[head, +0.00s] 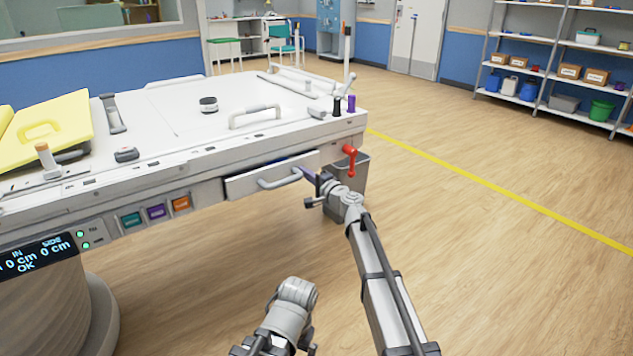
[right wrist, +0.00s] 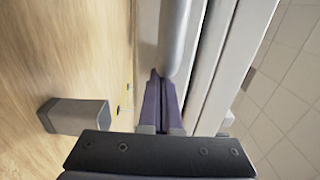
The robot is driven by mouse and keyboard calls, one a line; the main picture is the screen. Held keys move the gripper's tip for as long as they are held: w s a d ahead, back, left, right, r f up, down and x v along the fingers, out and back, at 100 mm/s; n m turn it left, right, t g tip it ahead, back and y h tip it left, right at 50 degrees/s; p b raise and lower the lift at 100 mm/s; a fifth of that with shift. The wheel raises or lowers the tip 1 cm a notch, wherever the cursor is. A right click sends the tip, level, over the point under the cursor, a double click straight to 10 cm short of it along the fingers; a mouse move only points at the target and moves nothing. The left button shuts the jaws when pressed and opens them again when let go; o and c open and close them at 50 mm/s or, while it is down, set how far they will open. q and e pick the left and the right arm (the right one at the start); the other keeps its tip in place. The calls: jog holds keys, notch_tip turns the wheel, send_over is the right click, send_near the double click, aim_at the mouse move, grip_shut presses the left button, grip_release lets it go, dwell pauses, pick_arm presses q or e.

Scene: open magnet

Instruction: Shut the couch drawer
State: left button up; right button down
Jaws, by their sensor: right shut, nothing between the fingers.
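The couch drawer (head: 270,176) is a white front with a curved grey handle (head: 281,181), set in the side of the white couch (head: 190,110). It stands partly open, with a dark gap showing above its front. My right gripper (head: 308,174) is shut and empty at the right end of the drawer front, beside the handle. In the right wrist view the purple fingers (right wrist: 160,100) point along the drawer front (right wrist: 217,70), close to the grey handle (right wrist: 178,40); I cannot tell whether they touch. My left arm shows at the bottom of the head view, its fingers not visible.
A red lever (head: 350,160) and a grey bin (head: 353,180) are just right of the drawer. Coloured buttons (head: 156,212) and a display (head: 38,255) are to its left. Shelves (head: 560,60) stand far right. The wooden floor in front is clear.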

pick_arm(q)
jog(key=shift+d, duration=0.1)
pick_arm(e)
jog(key=x, duration=0.2)
jog(key=shift+w+a, duration=0.2)
jog(key=shift+w, duration=0.15)
jog(key=shift+w+r, duration=0.1)
jog(key=shift+w, duration=0.05)
pick_arm(q)
jog(key=shift+s+d, duration=0.1)
jog(key=shift+d, duration=0.15)
pick_arm(e)
jog(key=v, duration=1.5)
